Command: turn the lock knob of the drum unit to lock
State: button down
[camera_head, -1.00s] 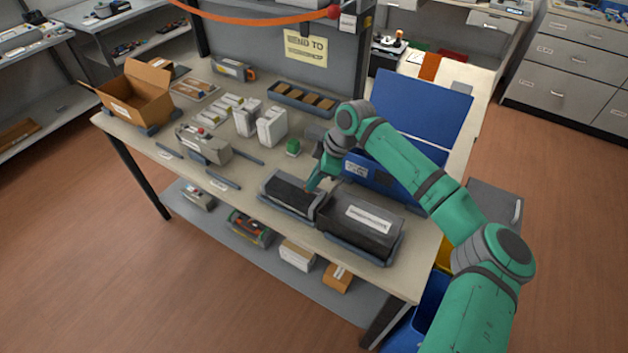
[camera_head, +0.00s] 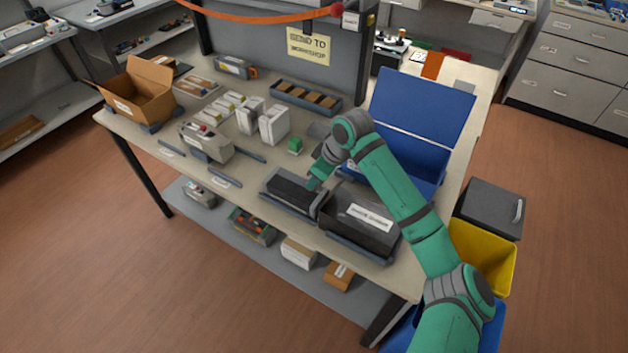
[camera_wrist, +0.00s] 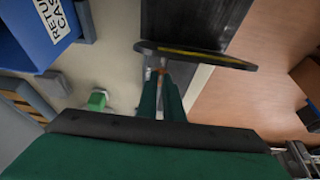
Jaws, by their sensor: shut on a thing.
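The drum unit (camera_head: 290,190) is a long dark block in a shallow grey tray (camera_head: 266,196) near the front of the table. My gripper (camera_head: 314,185) reaches down to its right end in the head view. In the wrist view my gripper (camera_wrist: 160,74) has its two green fingers close together, with a small reddish-brown piece between the tips, apparently the lock knob (camera_wrist: 160,70). A dark end plate with a yellow stripe (camera_wrist: 195,54) lies right at the fingertips. The dark body of the drum unit extends beyond it. The fingers mostly hide the knob, so its angle is unclear.
A large dark labelled bin (camera_head: 365,218) stands close on the right. An open blue case (camera_head: 420,110) is behind the arm. A small green block (camera_head: 296,145) and white boxes (camera_head: 272,124) stand farther back. The table's front edge is near.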

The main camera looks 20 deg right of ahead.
jog(key=c, duration=1.9)
grip_release()
jog(key=v, duration=1.1)
jog(key=shift+f, duration=0.1)
